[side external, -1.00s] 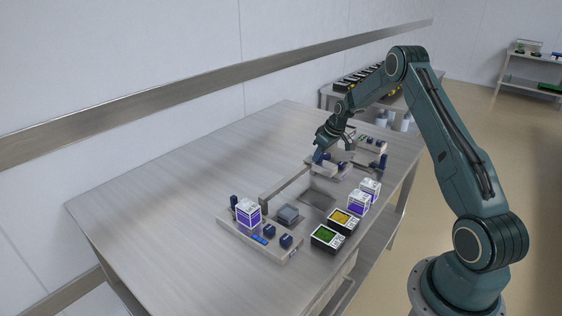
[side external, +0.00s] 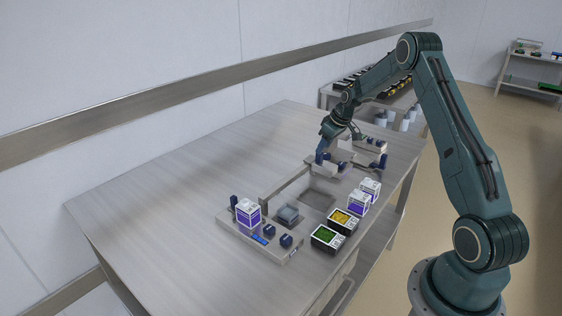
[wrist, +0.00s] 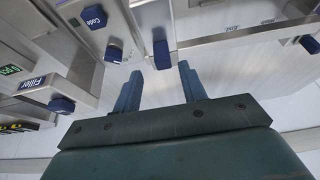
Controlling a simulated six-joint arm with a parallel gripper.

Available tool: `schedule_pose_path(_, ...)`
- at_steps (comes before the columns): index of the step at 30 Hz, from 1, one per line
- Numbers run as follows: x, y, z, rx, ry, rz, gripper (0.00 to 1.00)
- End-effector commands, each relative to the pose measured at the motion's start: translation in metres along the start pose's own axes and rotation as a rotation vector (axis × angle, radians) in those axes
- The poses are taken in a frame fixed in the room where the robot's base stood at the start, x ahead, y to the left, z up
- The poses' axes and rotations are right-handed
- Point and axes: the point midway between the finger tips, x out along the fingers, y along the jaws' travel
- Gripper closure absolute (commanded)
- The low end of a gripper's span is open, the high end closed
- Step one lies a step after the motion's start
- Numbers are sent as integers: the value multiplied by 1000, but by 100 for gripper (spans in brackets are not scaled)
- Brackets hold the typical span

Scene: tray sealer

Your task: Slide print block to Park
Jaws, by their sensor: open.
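In the wrist view, a dark blue upright grip (wrist: 161,55), which seems to belong to the print block, stands at the end of a pale metal bar. My gripper (wrist: 159,70) is open. The grip lies just beyond the fingertips, between their lines, with clear gaps at both sides. In the side view my gripper (side external: 325,145) is over the far end of the sealer bench, close to a blue upright part (side external: 320,157). Contact cannot be told there. Small markings (wrist: 250,24) run along a metal rail to the right; I cannot read "Park" in them.
A blue knob labelled "Code" (wrist: 94,17) and one labelled "Filler" (wrist: 61,104) are left of the fingers in the wrist view. The table's left part (side external: 170,190) is clear.

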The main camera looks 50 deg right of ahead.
Motion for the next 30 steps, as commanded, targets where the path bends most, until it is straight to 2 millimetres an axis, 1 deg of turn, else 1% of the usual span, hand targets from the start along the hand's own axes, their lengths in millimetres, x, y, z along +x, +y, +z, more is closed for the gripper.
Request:
schedule_pose_path(1,-10,1,0,1,1,2,58)
schedule_pose_path(9,-53,1,0,1,2,2,58)
schedule_pose_path(15,-79,1,1,2,1,3,58)
schedule_pose_path(21,-92,1,1,2,0,1,58)
schedule_pose_path(30,-94,1,1,1,0,1,58)
